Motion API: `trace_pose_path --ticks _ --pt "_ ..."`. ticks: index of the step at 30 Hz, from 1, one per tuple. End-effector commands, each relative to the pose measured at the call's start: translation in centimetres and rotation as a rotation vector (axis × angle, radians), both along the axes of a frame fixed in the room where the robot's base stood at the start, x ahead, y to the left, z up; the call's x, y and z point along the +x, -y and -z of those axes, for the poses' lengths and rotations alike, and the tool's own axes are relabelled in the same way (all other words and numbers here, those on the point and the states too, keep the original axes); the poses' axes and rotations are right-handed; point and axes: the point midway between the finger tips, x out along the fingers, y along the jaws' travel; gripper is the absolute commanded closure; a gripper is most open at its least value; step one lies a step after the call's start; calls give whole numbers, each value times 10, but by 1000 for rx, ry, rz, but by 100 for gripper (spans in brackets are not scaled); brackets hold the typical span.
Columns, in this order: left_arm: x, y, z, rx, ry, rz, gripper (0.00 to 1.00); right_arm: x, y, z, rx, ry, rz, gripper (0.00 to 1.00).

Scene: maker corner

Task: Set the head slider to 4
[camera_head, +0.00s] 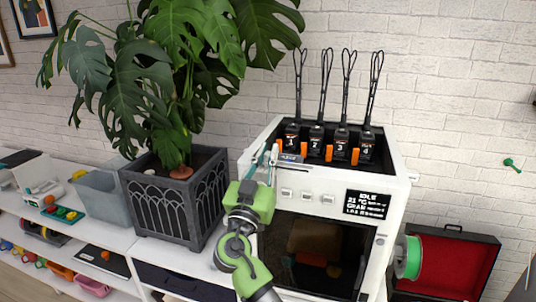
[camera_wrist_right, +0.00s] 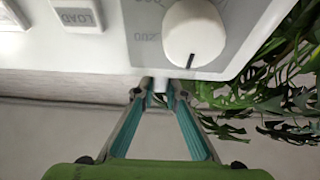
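The white machine (camera_head: 400,185) has a row of black heads numbered 1 to 4 in its open top, with orange parts beside them. A small grey label (camera_head: 290,158) sits on the top front edge; its text is too small to read. My right gripper (camera_head: 265,158) is at the left end of this edge, its teal fingers apart. In the right wrist view, a small pale tab (camera_wrist_right: 160,86) sticks out from the panel edge between the open fingertips (camera_wrist_right: 160,95). I cannot tell whether they touch it, or whether it is the head slider. My left gripper is not in view.
A round white knob (camera_wrist_right: 194,33) and a LOAD button (camera_wrist_right: 76,16) are close to the right fingertips. A potted plant (camera_head: 175,195) stands left of the machine. A green spool (camera_head: 408,257) is on its right side, beside an open red-lined case (camera_head: 455,262).

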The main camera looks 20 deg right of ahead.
Motion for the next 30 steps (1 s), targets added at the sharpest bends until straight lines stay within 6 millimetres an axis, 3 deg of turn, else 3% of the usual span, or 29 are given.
trace_pose_path --ticks 5,16,28,30 --pt "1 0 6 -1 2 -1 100 -6 12 3 4 -1 2 100" --pt "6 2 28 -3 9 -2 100 -47 72 3 4 0 3 100" --pt "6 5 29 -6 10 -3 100 -53 80 0 0 0 4 100" --pt "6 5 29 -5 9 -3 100 -53 80 0 0 0 4 76"
